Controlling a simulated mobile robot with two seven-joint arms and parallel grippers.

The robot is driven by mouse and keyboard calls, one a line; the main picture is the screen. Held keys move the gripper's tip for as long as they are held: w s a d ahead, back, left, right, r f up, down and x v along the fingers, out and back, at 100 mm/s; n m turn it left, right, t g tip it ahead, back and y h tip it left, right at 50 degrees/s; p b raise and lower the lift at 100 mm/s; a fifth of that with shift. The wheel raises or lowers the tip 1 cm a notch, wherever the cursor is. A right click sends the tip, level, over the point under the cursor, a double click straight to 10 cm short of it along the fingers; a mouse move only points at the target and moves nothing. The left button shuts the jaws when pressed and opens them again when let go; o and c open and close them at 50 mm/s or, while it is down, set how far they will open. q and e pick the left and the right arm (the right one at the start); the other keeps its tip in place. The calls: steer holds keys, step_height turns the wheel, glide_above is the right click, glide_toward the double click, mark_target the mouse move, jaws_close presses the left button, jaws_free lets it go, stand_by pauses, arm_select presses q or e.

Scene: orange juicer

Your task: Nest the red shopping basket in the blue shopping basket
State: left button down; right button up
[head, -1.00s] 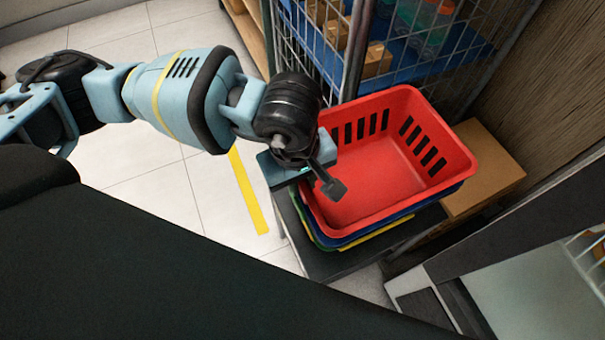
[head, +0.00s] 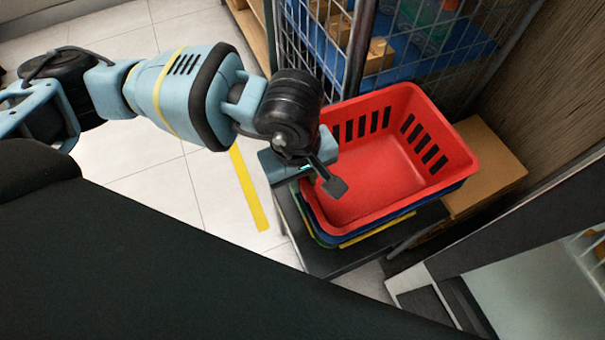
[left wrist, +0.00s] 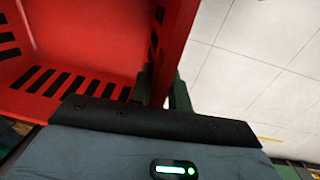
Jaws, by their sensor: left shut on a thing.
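The red shopping basket (head: 370,185) is upright and empty on top of a stack at the right of the head view. The blue shopping basket (head: 385,228) shows as a thin rim under it, so the red one sits in or on it; how deep is hidden. My left gripper (head: 328,178) is shut on the red basket's left wall, one finger inside. In the left wrist view the red wall (left wrist: 178,45) runs between the two fingers (left wrist: 160,88). My right gripper is not in view.
A yellow basket edge (head: 375,230) and a green one (head: 318,232) show below the blue rim. The stack stands on a dark low stand (head: 320,262). A wire cage (head: 345,45) is behind, a cardboard box (head: 490,165) to the right, and open floor (head: 200,200) to the left.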

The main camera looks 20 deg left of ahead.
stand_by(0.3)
arm_select(q)
steer(key=c, duration=1.2)
jaws_free()
steer(key=shift+c, duration=0.2)
steer(key=r, duration=0.3)
steer(key=r+p, duration=0.1)
steer(key=r, duration=0.2)
steer(key=shift+s+a+r, duration=0.15)
steer(key=shift+a+r, duration=0.05)
steer(key=shift+r, duration=0.75)
steer(key=shift+s+f, duration=0.1)
steer(key=shift+s, duration=0.05)
